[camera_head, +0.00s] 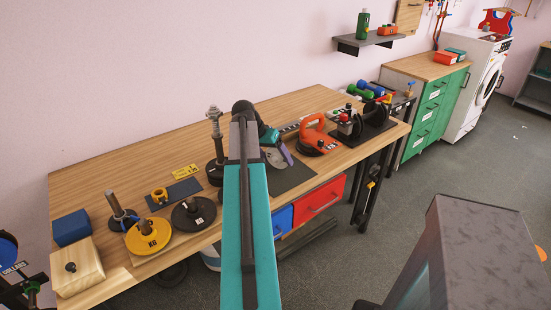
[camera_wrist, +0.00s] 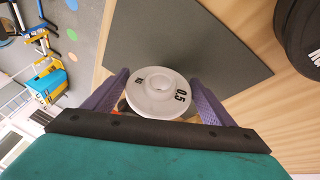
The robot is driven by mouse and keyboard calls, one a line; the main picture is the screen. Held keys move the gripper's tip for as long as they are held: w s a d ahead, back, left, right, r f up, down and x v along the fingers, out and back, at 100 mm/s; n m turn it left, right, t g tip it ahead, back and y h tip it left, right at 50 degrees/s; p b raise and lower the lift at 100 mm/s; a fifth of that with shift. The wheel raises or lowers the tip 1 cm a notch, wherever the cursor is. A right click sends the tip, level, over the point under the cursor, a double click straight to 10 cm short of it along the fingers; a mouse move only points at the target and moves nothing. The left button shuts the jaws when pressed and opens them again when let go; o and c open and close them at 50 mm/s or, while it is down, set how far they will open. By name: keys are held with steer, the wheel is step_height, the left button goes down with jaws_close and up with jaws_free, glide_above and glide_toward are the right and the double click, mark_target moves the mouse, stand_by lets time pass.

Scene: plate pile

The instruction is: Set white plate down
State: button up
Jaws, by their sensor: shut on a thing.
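A small white plate (camera_wrist: 158,98) with a raised hub and the marking 0.5 shows in the wrist view. My gripper (camera_wrist: 158,80) is shut on it, with one purple finger at each side of its rim. A flat dark grey mat (camera_wrist: 175,45) lies on the table beyond the plate. In the head view my gripper (camera_head: 277,154) is over the same mat (camera_head: 292,180), at the middle of the table. My arm and gripper mostly hide the plate there. I cannot tell whether the plate touches the mat.
The wooden table (camera_head: 110,170) holds several posts and weight plates left of my arm, including a yellow plate (camera_head: 148,236) and a black plate (camera_head: 193,214). An orange object (camera_head: 318,134) stands close on the right. Dumbbells (camera_head: 370,89) lie farther right.

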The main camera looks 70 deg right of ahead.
mark_target(274, 155)
steer(key=o, duration=1.5)
steer(key=shift+f, duration=0.15)
steer(key=shift+c, duration=0.2)
steer(key=shift+r, duration=0.2)
steer(key=shift+b+v, duration=0.65)
steer(key=shift+v, duration=2.95)
steer(key=shift+r, duration=0.1)
steer(key=shift+r, duration=0.1)
